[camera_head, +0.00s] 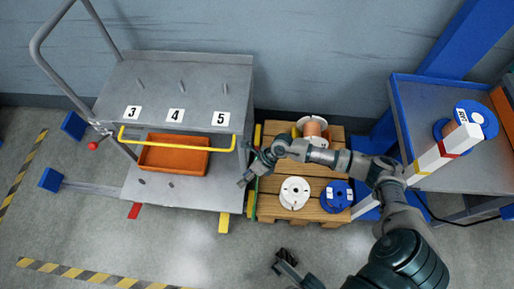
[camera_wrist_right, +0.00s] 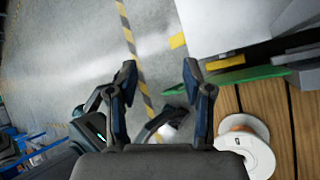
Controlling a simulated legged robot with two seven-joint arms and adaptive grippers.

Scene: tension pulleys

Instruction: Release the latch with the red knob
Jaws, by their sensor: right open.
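The red knob (camera_head: 93,145) sits at the left side of the grey cart (camera_head: 180,195), at the end of a short latch rod by the cart's post. My right gripper (camera_head: 247,170) is open and empty near the cart's right edge, far to the right of the knob. Its two fingers (camera_wrist_right: 159,68) stand apart in the right wrist view, with floor between them. The knob is not visible in that view. My left gripper (camera_head: 285,262) is low in the head view, above the floor, and too small and dark to judge its fingers.
A yellow bar (camera_head: 180,141) crosses the cart's front, above an orange bin (camera_head: 172,158). A wooden pallet (camera_head: 268,207) with several spools stands right of the cart. A blue-framed table (camera_head: 425,110) is at the right. The floor in front of the cart is clear.

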